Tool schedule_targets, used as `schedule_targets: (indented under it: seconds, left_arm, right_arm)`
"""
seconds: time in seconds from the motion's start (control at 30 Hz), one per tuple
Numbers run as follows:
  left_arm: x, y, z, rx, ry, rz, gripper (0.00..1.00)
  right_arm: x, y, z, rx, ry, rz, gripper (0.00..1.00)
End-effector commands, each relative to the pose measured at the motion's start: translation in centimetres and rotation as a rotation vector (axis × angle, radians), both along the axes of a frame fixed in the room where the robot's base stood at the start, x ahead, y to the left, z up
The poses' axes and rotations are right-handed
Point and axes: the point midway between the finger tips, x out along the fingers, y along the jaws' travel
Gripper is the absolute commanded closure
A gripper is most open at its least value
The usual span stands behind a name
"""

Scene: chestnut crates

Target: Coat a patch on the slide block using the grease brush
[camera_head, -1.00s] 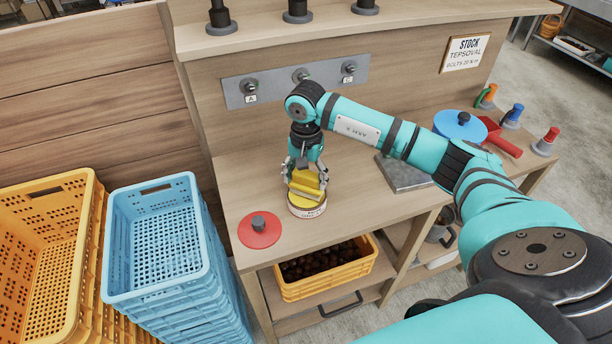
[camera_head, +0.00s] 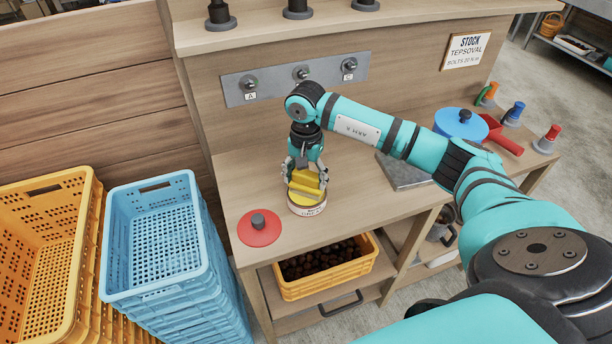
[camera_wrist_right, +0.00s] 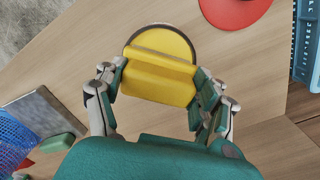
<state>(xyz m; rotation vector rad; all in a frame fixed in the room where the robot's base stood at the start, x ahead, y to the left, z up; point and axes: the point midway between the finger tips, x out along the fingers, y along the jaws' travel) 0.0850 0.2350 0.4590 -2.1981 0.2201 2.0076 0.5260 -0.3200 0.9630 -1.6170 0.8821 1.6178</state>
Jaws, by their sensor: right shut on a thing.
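My right gripper (camera_head: 306,177) is shut on a yellow block-shaped thing, the grease brush (camera_head: 305,184), above the worktop. It also shows in the right wrist view (camera_wrist_right: 158,70), between the fingers. A round tin (camera_head: 307,206) with a pale labelled side and dark rim stands directly under the brush. The brush's lower end is at the tin's mouth; I cannot tell how deep it sits. The slide block seems to be the flat grey metal block (camera_head: 402,172) to the right, partly behind my right arm. My left gripper is not in view.
A red disc lid (camera_head: 260,229) with a dark knob lies left of the tin. Blue (camera_head: 157,292) and orange (camera_head: 83,250) crates stand left of the bench.

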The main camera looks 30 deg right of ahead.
Motion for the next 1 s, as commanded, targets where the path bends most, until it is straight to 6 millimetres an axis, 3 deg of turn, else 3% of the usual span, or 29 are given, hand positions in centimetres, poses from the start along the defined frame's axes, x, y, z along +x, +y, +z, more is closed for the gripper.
schedule_targets:
  seconds: [1.0]
  left_arm:
    - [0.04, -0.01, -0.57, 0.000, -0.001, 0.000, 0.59]
  right_arm:
    - [-0.04, 0.02, -0.19, -0.001, 0.001, 0.000, 0.56]
